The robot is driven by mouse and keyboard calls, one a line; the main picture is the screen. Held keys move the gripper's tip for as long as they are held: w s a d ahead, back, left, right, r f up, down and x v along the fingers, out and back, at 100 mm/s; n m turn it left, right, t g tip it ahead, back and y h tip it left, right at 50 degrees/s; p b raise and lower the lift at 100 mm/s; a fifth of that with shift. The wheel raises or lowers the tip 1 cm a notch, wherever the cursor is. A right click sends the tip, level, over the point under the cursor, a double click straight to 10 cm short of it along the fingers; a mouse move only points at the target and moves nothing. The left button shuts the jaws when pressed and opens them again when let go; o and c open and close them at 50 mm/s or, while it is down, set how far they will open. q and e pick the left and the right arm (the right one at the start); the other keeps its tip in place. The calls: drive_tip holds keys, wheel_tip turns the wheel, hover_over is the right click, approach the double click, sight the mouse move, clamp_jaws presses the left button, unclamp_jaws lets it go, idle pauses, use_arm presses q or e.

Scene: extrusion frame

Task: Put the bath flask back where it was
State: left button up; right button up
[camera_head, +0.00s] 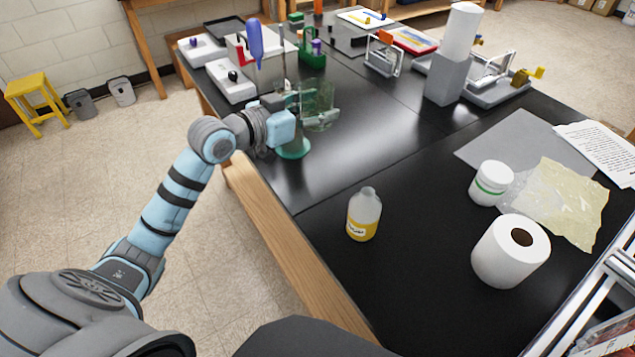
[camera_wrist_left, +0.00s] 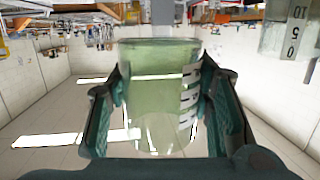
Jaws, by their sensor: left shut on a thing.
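The bath flask is a clear, greenish glass vessel with pale markings. In the head view the flask (camera_head: 321,112) is at the end of my left arm, above the left part of the black bench. My left gripper (camera_head: 303,104) is shut on it. In the left wrist view the flask (camera_wrist_left: 158,95) stands between the two dark green fingers of the gripper (camera_wrist_left: 163,75), one on each side. Its lower part is partly hidden by the gripper in the head view. My right gripper is not in view.
A green round base (camera_head: 293,149) is just below my left gripper. Behind it are a grey box (camera_head: 268,68), a purple-topped item (camera_head: 255,42) and a green rack (camera_head: 313,57). A yellow-filled bottle (camera_head: 364,215) stands nearer. The bench middle (camera_head: 375,125) is clear.

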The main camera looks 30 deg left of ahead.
sight(316, 184)
use_arm(q)
drive_tip(key=f+b, duration=0.4)
drive_tip(key=f, duration=1.4)
drive_tip(key=shift+s+b, duration=0.2)
drive_tip(key=shift+b, duration=0.1)
drive_tip(key=shift+f, duration=0.1)
drive_tip(key=o, duration=1.3)
